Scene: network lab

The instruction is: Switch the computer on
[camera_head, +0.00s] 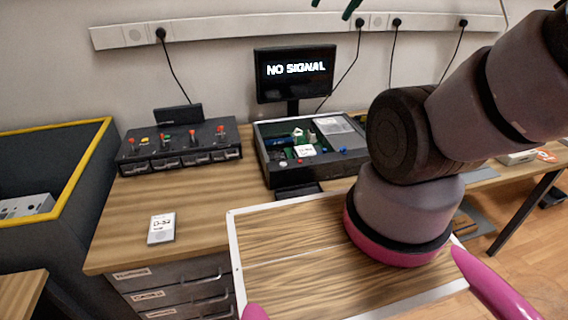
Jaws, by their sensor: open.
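The computer (352,158) is a low dark case on the wooden bench, with its top open and boards showing inside. A red part, a white labelled part and blue knobs show in it. A monitor (295,73) behind it is lit and reads "NO SIGNAL". Which part is the power switch is too small to tell. Only what look like the two dark green tips of my gripper (335,7) show at the top edge, above and apart from the monitor. They are spaced apart with nothing between them. My arm covers the right side of the bench.
A dark box (180,150) with red and yellow controls stands left of the computer. A white labelled card (161,228) lies on bare bench near the front left. Drawers (180,295) are below. A framed wooden board (290,250) lies in front. Cables hang from the wall strip (250,28).

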